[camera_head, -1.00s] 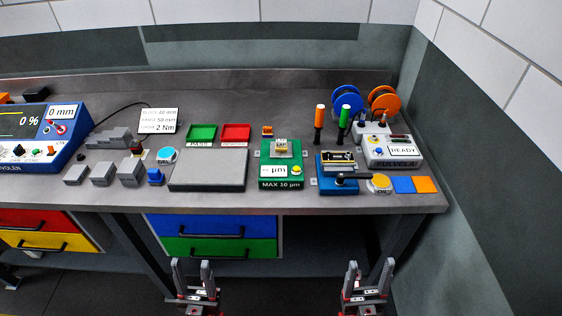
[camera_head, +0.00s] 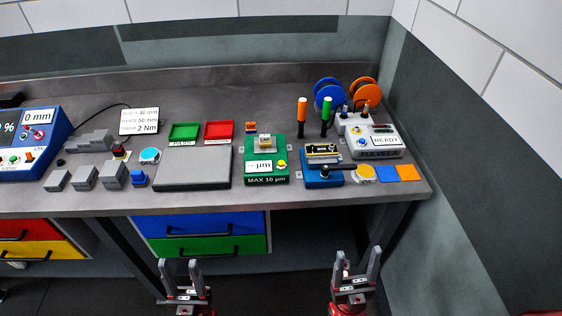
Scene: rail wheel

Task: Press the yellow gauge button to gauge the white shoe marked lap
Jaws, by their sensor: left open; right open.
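The green gauge (camera_head: 267,165) stands on the workbench, with a display reading "µm" and a label "MAX 10 µm". Its yellow button (camera_head: 282,164) is on its right front. A small pale block, which may be the white shoe (camera_head: 265,142), sits on top of the gauge; its marking is too small to read. My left gripper (camera_head: 181,267) is open and empty, below and in front of the bench edge. My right gripper (camera_head: 357,258) is open and empty, also in front of the bench, to the right of the gauge.
A grey plate (camera_head: 193,168) lies left of the gauge, with green (camera_head: 184,132) and red (camera_head: 219,131) trays behind. Orange- and green-handled tools stand behind.

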